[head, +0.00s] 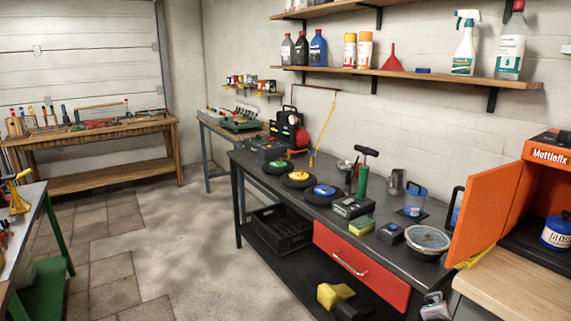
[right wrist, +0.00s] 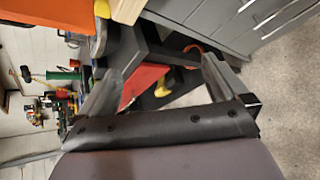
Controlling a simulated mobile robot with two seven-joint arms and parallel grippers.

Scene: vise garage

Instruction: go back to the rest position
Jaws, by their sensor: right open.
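My right gripper (right wrist: 163,68) is open in the right wrist view, its two fingers spread apart with nothing held between them. Beyond the fingers are the red drawer front (right wrist: 143,82) and a yellow object on the lower shelf. A small grey part at the bottom edge of the head view, below the workbench top, looks like the tip of my right gripper (head: 436,306). My left gripper is in neither view.
The dark workbench (head: 262,183) holds coloured discs, a green-handled tool and a round dish. Its red drawer (head: 360,266) is shut. An orange cabinet (head: 490,205) stands open at right on a wooden-topped unit (head: 510,285). The floor (head: 165,240) at left is clear.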

